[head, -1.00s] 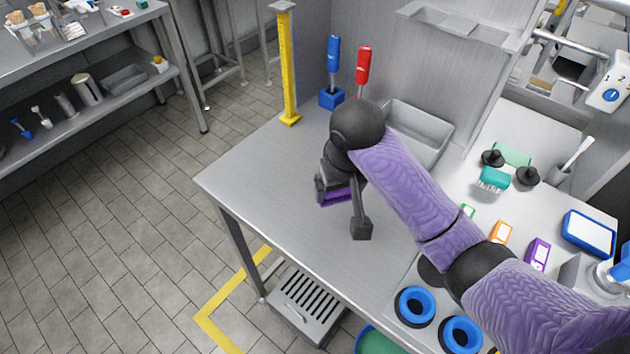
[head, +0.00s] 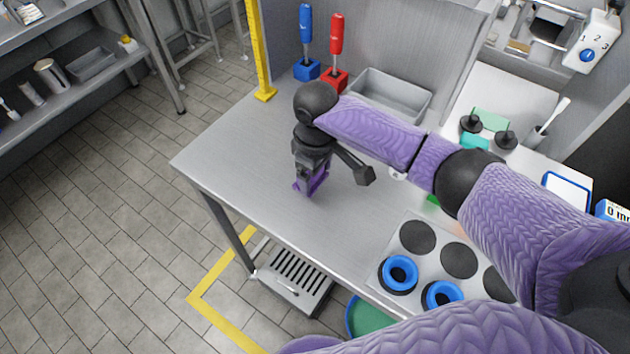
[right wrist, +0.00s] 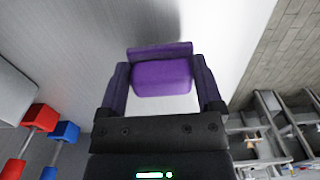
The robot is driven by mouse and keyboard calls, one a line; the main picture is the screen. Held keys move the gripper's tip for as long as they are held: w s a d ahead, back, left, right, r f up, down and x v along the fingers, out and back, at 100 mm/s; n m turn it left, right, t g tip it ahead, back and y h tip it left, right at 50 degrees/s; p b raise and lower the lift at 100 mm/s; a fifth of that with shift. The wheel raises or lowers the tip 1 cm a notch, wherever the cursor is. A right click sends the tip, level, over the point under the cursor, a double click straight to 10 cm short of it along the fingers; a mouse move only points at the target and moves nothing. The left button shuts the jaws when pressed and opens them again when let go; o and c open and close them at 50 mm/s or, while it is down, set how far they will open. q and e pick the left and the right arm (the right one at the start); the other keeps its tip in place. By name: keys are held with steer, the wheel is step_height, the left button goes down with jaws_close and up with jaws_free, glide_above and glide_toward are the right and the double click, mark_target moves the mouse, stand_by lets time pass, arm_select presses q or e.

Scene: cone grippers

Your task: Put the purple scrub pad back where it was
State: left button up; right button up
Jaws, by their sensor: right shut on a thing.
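The purple scrub pad (head: 320,181) is between the fingers of my right gripper (head: 308,184), over the left part of the steel table (head: 240,165). In the right wrist view the pad (right wrist: 162,77) fills the space between the two fingers of the right gripper (right wrist: 163,85), which is shut on it. The gripper points down, with the pad low at the table top. I cannot tell whether the pad touches the table. My left gripper is not in view.
Blue (head: 307,70) and red (head: 335,80) holders with upright handled tools stand at the back, beside a grey tray (head: 392,97). A yellow post (head: 260,50) stands at the back left corner. A plate with round black spots and blue rings (head: 399,273) lies front right. Table around the pad is clear.

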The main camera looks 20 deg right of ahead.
step_height(320, 180, down, 2)
steer(key=shift+f+b, duration=0.15)
steer(key=shift+b, duration=0.15)
steer(key=shift+f, duration=0.1)
steer(key=o, duration=0.9)
steer(key=shift+c, duration=0.2)
step_height(320, 180, up, 12)
steer(key=p, duration=0.4)
steer(key=shift+r, duration=0.2)
